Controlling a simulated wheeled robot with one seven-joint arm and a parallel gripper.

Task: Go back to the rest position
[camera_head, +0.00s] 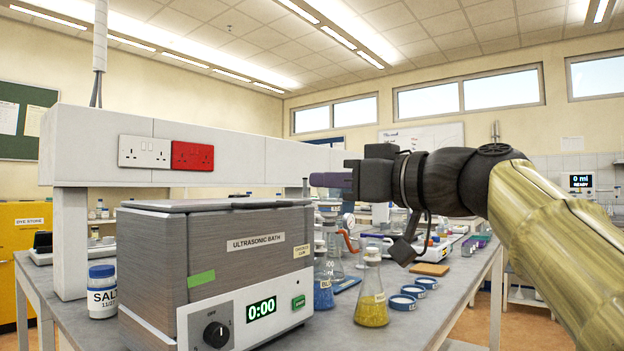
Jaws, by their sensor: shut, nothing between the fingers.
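My gripper (331,180) is in the air at mid-picture, pointing left, with its dark fingers closed and nothing held. It is above and behind the right end of a grey ultrasonic bath (160,262). The bath stands on the bench with its lid on, and its display reads 0:00. My arm comes in from the right edge, wrapped in a yellowish sleeve. Below the gripper stand a stoppered flask with yellow contents (371,300) and a flask with blue contents (324,290); the gripper is apart from both.
A white SALT jar (102,295) stands left of the bath. Small blue-rimmed dishes (402,302) lie right of the yellow flask. A white shelf unit with sockets (150,152) rises behind the bath. A yellow cabinet (32,240) is far left.

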